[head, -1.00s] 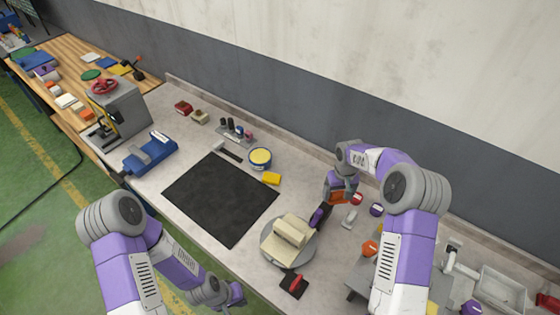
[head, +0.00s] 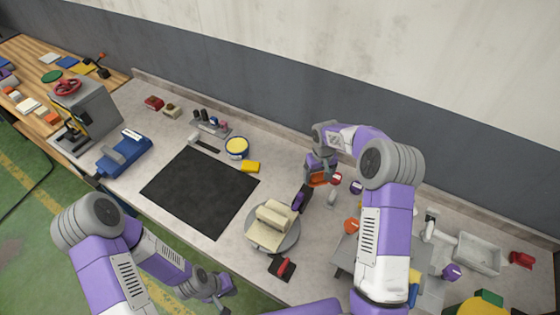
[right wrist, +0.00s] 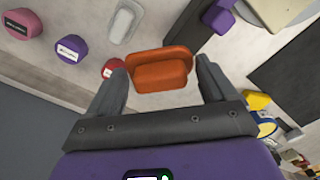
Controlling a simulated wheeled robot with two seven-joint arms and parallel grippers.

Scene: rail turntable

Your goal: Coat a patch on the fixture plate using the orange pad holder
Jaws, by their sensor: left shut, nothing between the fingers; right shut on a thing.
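The orange pad holder (head: 318,180) is in my right gripper (right wrist: 160,76), near the back of the bench. In the right wrist view the orange pad holder (right wrist: 160,65) sits across the fingertips, between the two grey fingers. A grey round turntable (head: 290,241) bears a cream block-shaped piece (head: 270,226), to the front-left of the right gripper. A flat grey plate (head: 345,262) lies further right, partly hidden by my right arm; I cannot tell which one is the fixture plate. My left gripper (head: 222,298) is shut and empty beyond the bench's front edge.
A dark mat (head: 200,190) covers the bench left of the turntable. A yellow-topped tub (head: 237,148) and a yellow block (head: 250,167) stand behind it. Red (head: 336,178) and purple (head: 356,187) round pieces are close to the right gripper. A red-handled tool (head: 283,267) lies at the front.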

